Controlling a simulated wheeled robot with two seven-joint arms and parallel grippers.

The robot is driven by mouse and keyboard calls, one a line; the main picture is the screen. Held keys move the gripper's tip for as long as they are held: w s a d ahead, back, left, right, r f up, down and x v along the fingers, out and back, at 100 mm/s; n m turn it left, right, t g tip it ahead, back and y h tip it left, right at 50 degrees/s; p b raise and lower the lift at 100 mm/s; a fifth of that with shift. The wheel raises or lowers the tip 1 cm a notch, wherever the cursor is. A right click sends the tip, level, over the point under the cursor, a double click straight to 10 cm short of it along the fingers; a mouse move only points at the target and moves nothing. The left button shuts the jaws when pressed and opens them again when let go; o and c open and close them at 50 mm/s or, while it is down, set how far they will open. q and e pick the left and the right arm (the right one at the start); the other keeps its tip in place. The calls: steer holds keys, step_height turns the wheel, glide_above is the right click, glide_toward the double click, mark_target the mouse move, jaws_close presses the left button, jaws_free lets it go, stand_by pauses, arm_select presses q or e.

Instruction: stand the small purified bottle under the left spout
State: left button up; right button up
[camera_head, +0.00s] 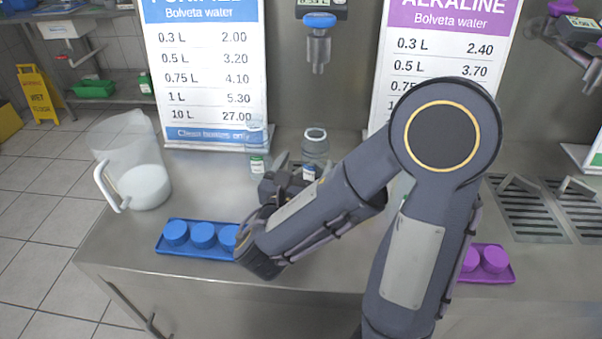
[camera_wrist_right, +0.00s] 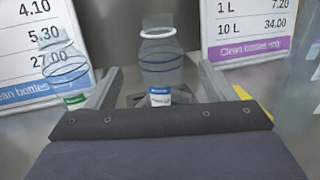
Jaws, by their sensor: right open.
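A clear bottle with a blue label (camera_head: 315,142) stands upright on the steel counter, below the blue-handled left spout (camera_head: 318,50) in the head view. Whether it is exactly under the spout's outlet I cannot tell. My right gripper (camera_head: 287,183) is open at this bottle. In the right wrist view the bottle (camera_wrist_right: 160,62) stands between the open fingers (camera_wrist_right: 160,92), its lower part hidden by the gripper. A second clear bottle with a green label (camera_head: 257,145) stands to its left; it also shows in the right wrist view (camera_wrist_right: 62,65). My left gripper is not in view.
A clear jug (camera_head: 140,180) stands at the counter's left. A blue tray (camera_head: 170,250) with blue caps and a purple tray (camera_head: 495,277) with purple caps lie near the front edge. A purified-water price sign (camera_head: 205,75) stands behind; drain grates (camera_head: 525,210) are at right.

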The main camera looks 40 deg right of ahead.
steer(key=shift+v, duration=1.25)
